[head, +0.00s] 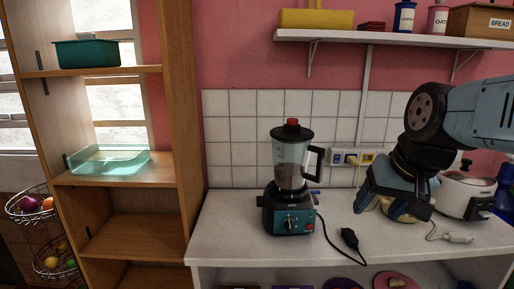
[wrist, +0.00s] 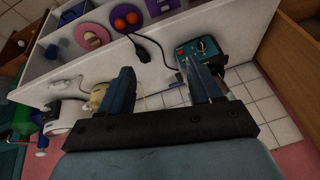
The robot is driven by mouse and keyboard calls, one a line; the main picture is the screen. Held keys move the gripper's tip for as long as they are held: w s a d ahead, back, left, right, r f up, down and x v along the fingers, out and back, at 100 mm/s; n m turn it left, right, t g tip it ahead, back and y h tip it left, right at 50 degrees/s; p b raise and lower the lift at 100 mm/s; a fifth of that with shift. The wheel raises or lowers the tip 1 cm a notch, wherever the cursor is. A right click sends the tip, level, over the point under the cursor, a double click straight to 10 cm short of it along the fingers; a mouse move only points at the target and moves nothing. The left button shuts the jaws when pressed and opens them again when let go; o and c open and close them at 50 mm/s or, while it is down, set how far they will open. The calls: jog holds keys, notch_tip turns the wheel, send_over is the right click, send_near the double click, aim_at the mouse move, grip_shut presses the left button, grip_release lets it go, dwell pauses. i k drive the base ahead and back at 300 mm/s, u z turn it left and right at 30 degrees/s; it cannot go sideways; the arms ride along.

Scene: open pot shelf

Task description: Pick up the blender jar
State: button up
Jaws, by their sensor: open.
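The blender jar (head: 290,165) is clear, with a black lid, a red cap and a black handle on its right side. It stands upright on the black and teal blender base (head: 292,216) on the white counter. My gripper (head: 394,206) is open and empty, to the right of the jar and apart from it. In the wrist view, my gripper (wrist: 158,68) shows two spread fingers with the counter between and beyond them. The blender base (wrist: 200,48) appears there behind the right finger, and that finger largely hides the jar.
A white cooker (head: 466,192) stands right of my gripper. A black plug and cord (head: 349,238) lie at the counter's front. A wall shelf (head: 400,37) is above, and a wooden shelf unit (head: 183,130) stands to the left. Counter (head: 235,215) left of the blender is clear.

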aim_at(290, 160)
jog(key=z, duration=0.2)
jog(key=k, duration=1.35)
jog(key=u, duration=0.3)
jog(key=i, duration=1)
jog(key=z, duration=0.1)
